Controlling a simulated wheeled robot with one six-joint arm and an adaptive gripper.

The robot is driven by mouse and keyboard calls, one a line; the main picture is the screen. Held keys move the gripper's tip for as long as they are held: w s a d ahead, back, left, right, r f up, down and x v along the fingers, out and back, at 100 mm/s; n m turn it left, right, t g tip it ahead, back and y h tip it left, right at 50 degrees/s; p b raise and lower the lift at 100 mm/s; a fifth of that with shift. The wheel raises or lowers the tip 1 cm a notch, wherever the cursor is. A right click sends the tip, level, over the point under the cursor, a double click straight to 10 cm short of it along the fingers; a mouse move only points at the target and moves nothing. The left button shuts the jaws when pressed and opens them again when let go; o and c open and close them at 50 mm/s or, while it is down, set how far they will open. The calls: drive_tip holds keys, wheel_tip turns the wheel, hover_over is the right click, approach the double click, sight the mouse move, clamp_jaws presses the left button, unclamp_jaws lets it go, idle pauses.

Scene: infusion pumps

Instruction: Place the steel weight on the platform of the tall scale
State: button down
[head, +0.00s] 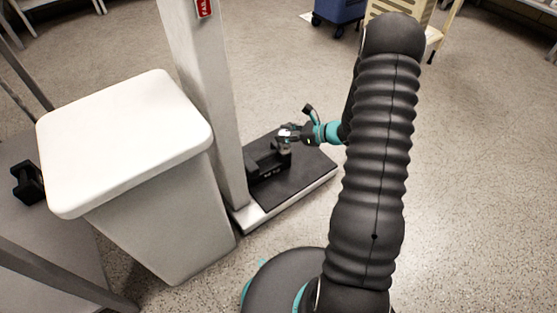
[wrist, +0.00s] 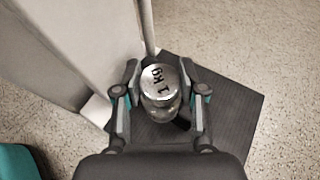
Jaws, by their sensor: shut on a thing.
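The steel weight (wrist: 158,90) is a shiny cylinder marked "1 KG" on top. In the wrist view it stands between the two fingers of my gripper (wrist: 160,105), which is shut on it. In the head view my gripper (head: 291,135) and the weight (head: 284,147) are over the platform of the tall scale (head: 305,176), a dark ribbed plate with a pale metal edge. The platform also shows beneath the weight in the wrist view (wrist: 238,100). I cannot tell whether the weight touches it. The scale's pale column (head: 208,100) rises at the platform's left end.
A white bin (head: 130,135) with a flat lid stands close left of the scale column. A dark block-like object (head: 265,165) is on the platform near the column. A blue item (head: 338,10) and a beige cart (head: 400,12) stand at the back.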

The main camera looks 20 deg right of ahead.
drive_tip(key=d+f+m+t+h+b, duration=0.15)
drive_tip(key=d+f, duration=0.25)
drive_tip(key=d, duration=0.7)
drive_tip(key=d+f+m+b, duration=0.1)
drive_tip(key=d+f+b, duration=0.15)
drive_tip(key=d, duration=0.95)
drive_tip(key=shift+n, duration=0.25)
drive_tip(key=shift+w+a+f+b, duration=0.25)
drive_tip(key=shift+w+a+f, duration=0.85)
drive_tip(key=shift+a+f, duration=0.65)
drive_tip(key=shift+w+a+f+b, duration=0.2)
drive_tip(key=shift+w+a+f, duration=1.1)
drive_tip(key=shift+f, duration=0.75)
drive_tip(key=shift+w+a+f+b, duration=0.25)
drive_tip(key=shift+w+a+f, duration=0.7)
drive_tip(key=shift+a+f, duration=0.9)
drive_tip(key=shift+f, duration=0.15)
drive_tip(key=c, duration=0.7)
unclamp_jaws()
drive_tip(key=shift+f, duration=0.1)
drive_tip(key=shift+o, duration=0.2)
